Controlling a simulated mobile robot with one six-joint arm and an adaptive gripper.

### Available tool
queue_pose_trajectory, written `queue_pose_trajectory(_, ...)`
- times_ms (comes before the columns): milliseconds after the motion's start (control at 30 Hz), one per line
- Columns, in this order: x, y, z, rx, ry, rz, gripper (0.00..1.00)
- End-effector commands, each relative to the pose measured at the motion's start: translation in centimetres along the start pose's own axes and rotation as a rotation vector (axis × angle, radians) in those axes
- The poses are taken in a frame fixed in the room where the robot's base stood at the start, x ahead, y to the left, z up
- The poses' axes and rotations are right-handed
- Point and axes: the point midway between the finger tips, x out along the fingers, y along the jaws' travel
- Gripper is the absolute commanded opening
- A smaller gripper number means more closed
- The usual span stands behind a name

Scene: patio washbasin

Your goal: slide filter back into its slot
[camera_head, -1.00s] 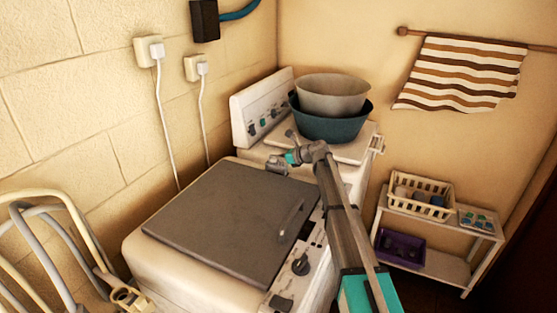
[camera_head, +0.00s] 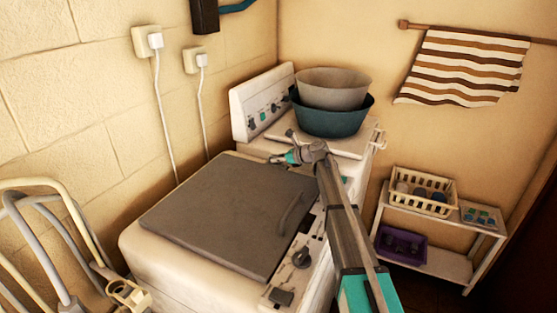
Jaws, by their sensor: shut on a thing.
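My gripper (camera_head: 281,160) is small in the view, at the far right corner of the grey lid, by the gap between the two white machine sections. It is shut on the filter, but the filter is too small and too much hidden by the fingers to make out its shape. The white washing machine (camera_head: 160,262) stands against the left wall with its grey lid (camera_head: 225,215) down. I cannot make out the filter's slot from here.
A grey basin (camera_head: 333,88) sits in a teal basin (camera_head: 333,120) on the machine's far section. A control panel (camera_head: 265,103) rises behind. Pale hoses (camera_head: 50,230) stand at left. A shelf (camera_head: 440,262) at right holds a cream basket (camera_head: 425,204) and a purple bin (camera_head: 402,258).

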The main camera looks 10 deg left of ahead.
Motion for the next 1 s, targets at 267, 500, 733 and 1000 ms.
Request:
queue_pose_trajectory(267, -0.03, -0.01, 0.01, 0.0, 0.0, 0.0, 0.35)
queue_pose_trajectory(500, -0.03, -0.02, 0.0, 0.0, 0.0, 0.0, 0.64)
queue_pose_trajectory(733, -0.04, -0.02, 0.0, 0.0, 0.0, 0.0, 0.64)
queue_pose_trajectory(1000, -0.37, -0.02, 0.82, 0.0, 0.0, 0.0, 0.64)
